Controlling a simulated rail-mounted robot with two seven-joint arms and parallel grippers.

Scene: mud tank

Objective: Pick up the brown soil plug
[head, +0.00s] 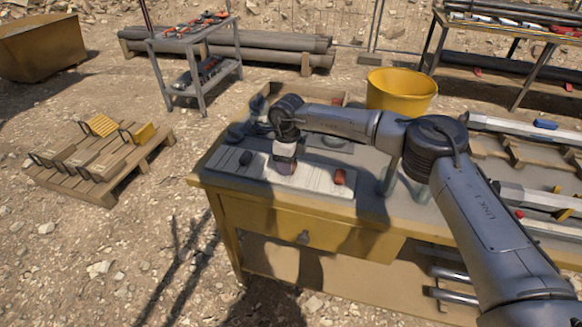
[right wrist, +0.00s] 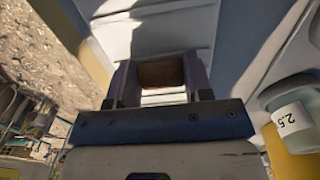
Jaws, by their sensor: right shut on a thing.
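The brown soil plug (right wrist: 160,73) sits between the two fingers of my right gripper (right wrist: 160,84) in the right wrist view. The fingers are shut on it from both sides. My left gripper is not in view.
A yellow bucket (head: 400,92) stands behind. A labelled jar (right wrist: 292,120) shows at right in the wrist view.

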